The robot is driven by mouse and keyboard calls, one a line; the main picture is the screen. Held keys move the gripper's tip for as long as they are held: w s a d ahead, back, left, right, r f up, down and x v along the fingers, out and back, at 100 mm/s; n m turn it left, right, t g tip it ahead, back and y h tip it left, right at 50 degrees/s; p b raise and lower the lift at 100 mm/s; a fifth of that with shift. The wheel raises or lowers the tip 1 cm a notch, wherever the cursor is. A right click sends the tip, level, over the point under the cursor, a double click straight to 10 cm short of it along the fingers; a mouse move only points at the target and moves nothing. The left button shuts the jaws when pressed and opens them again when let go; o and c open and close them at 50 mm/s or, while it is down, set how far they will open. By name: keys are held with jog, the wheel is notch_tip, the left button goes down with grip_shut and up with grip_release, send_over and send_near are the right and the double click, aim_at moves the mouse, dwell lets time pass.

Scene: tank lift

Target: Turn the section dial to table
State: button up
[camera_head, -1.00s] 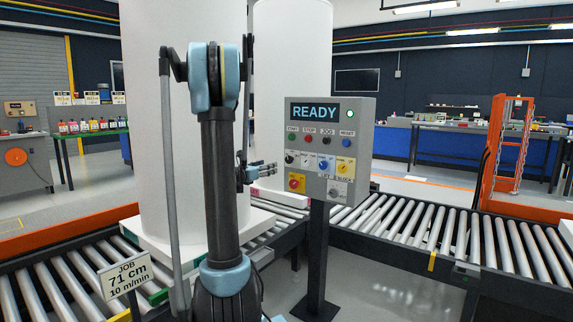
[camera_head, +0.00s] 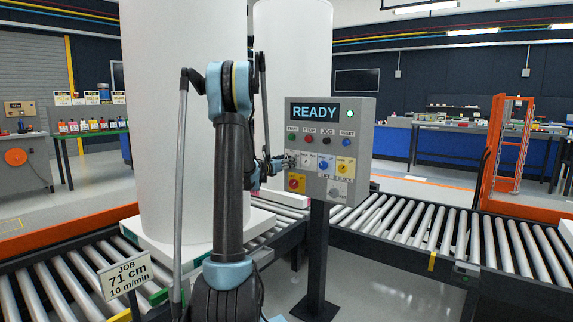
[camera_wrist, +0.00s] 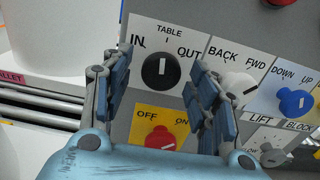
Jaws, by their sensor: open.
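The section dial (camera_wrist: 162,68) is a black round knob on a white plate marked IN, TABLE and OUT, in the wrist view. Its white pointer line stands nearly upright in the picture, roughly towards the TABLE mark; whether it sits exactly there is hard to tell. My gripper (camera_wrist: 163,70) is open, with one finger to the left and one to the right of the dial, a visible gap on each side. In the head view my gripper (camera_head: 279,164) is at the left side of the grey control panel (camera_head: 356,150) and covers the dial.
The panel's screen (camera_head: 315,111) reads READY. Beside the dial are a white BACK/FWD knob (camera_wrist: 240,84) and a blue DOWN/UP knob (camera_wrist: 296,102). A red OFF/ON switch (camera_wrist: 160,140) is just below, between my fingers. Roller conveyors (camera_head: 440,235) run behind the panel.

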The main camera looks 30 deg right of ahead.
jog(key=shift+x, duration=0.8)
jog(key=shift+c, duration=0.3)
jog(key=c, duration=1)
jog(key=shift+m, duration=0.9)
jog(key=o, duration=1.1)
jog(key=shift+c, duration=0.2)
